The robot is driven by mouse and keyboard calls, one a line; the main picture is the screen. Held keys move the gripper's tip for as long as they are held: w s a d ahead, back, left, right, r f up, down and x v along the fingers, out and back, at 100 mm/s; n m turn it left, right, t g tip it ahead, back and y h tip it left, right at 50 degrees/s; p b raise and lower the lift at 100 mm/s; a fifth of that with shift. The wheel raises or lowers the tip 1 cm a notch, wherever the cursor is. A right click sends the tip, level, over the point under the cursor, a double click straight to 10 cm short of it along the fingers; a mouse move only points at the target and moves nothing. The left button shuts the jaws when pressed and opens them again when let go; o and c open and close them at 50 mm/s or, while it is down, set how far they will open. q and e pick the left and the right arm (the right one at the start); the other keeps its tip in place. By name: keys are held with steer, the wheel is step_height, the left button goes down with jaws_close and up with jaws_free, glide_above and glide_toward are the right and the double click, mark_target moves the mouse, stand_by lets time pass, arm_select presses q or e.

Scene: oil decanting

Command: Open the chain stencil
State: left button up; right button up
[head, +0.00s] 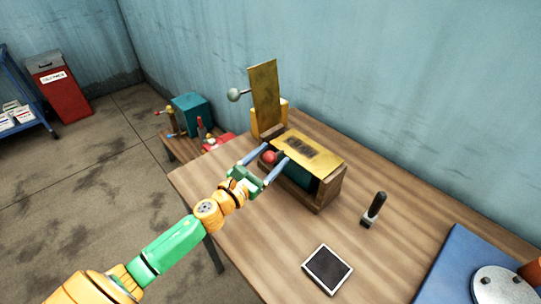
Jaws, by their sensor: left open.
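A brass stencil plate (310,150) with dark cut-out marks lies flat over a wooden box with a teal inside. A red ball knob (269,157) sits at its left edge. I cannot make out whether the marks show a chain. A second brass plate (264,95) stands upright behind it, with a grey ball knob (233,95) at its left. My left gripper (276,153) is open, its two blue fingers on either side of the red knob. I cannot tell whether they touch it. My right gripper is not in view.
On the wooden table (230,240) are a black-handled stamp or brush (374,209), a dark pad (327,269) and a blue mat (455,262) bearing a round metal plate (503,287). A lower side table holds a teal box (192,113). The table's front left is clear.

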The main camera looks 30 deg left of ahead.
arm_select(q)
steer(key=shift+s+r, duration=0.1)
steer(key=shift+s, duration=0.15)
steer(key=shift+c, duration=0.6)
jaws_close()
stand_by(0.5)
